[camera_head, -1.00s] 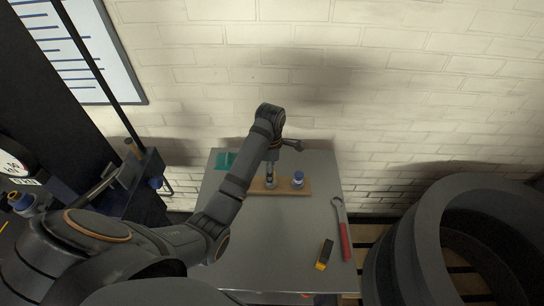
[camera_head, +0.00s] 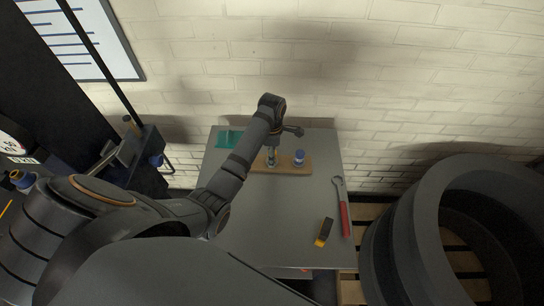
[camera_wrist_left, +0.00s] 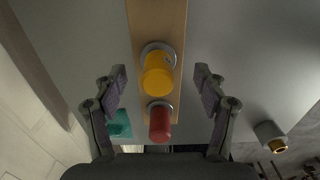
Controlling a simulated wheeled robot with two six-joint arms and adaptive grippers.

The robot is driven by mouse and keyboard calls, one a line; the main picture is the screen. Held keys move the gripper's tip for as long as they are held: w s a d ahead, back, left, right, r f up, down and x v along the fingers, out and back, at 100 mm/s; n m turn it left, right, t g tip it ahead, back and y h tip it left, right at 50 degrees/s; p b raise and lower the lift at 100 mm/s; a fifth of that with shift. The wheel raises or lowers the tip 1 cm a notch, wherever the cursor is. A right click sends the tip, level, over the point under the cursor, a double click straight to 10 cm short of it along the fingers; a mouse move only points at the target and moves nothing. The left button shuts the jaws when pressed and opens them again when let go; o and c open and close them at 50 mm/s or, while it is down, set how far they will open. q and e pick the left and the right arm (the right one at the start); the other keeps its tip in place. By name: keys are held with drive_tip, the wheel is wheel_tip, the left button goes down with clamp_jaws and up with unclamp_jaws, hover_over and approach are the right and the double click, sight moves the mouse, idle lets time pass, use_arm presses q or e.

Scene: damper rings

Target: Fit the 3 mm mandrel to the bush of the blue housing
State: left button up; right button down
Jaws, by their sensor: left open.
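A wooden board (camera_head: 285,169) on the table carries upright pieces with coloured tops. A blue-topped one (camera_head: 299,157) stands at its right. In the left wrist view, a yellow-topped piece (camera_wrist_left: 158,74) and a red-topped piece (camera_wrist_left: 159,124) stand on the board. No size marking is readable, so I cannot tell which is the 3 mm mandrel. My left gripper (camera_wrist_left: 160,82) is open above the board, its fingers spread either side of the yellow top, apart from it. Blue parts show at far left (camera_head: 156,160) and (camera_head: 20,179); I cannot tell whether either is the blue housing.
A teal object (camera_head: 228,138) lies at the table's back left. A red-handled wrench (camera_head: 344,215) and a black-and-yellow tool (camera_head: 323,232) lie at the right. Large dark rings (camera_head: 440,240) stand on a pallet beside the table. The table's middle is clear.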

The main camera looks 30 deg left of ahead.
use_arm(q)
drive_tip(key=shift+w+a+f, duration=0.1)
drive_tip(key=shift+w+f, duration=0.05)
drive_tip(key=shift+f, duration=1.4)
drive_tip(key=shift+r, duration=0.1)
clamp_jaws()
